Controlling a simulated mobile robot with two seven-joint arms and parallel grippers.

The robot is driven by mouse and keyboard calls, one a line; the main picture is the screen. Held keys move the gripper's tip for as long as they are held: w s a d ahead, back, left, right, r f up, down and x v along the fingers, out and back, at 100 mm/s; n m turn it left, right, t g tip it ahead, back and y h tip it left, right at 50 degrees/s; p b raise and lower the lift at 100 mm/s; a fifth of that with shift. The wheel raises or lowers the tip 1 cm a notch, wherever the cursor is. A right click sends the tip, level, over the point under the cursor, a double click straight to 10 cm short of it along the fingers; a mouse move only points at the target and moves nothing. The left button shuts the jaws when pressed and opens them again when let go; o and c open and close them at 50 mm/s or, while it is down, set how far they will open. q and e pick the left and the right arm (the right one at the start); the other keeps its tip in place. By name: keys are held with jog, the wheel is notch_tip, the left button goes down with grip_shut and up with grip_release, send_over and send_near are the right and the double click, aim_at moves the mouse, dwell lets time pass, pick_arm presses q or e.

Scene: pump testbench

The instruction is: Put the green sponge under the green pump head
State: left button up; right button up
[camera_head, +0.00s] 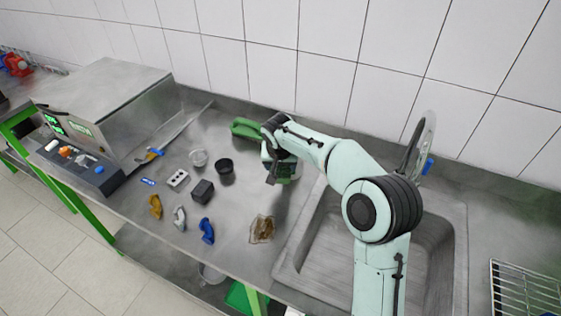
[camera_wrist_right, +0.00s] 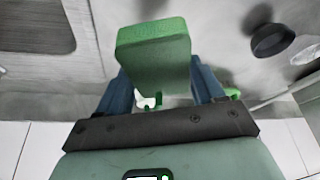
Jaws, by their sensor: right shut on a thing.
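My right gripper (camera_head: 279,174) is over the metal counter, left of the sink. It is shut on the green sponge (camera_wrist_right: 153,55), a block between the two blue-grey fingers in the right wrist view. In the head view only a little of the sponge (camera_head: 287,170) shows beneath the gripper. A green elongated thing (camera_head: 246,129) lies on the counter just left of the gripper, near the wall. A bit of green (camera_wrist_right: 232,93) also shows beside a finger in the right wrist view. I cannot tell whether it is the green pump head. My left gripper is not in view.
A black round cup (camera_head: 225,166) and a black block (camera_head: 203,191) stand left of the gripper. Yellow, grey and blue pieces (camera_head: 207,231) lie near the front edge. A brown crumpled thing (camera_head: 262,229) lies by the sink (camera_head: 460,250). A metal machine (camera_head: 110,85) stands at left.

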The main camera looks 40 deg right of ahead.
jog(key=shift+s, duration=0.25)
jog(key=shift+f, duration=0.2)
jog(key=o, duration=1)
jog(key=shift+r, duration=0.3)
jog(key=v, duration=1.1)
jog(key=shift+s+a+r, duration=0.1)
jog(key=shift+a+r, duration=0.15)
jog(key=shift+r, duration=0.1)
jog(key=shift+f, duration=0.1)
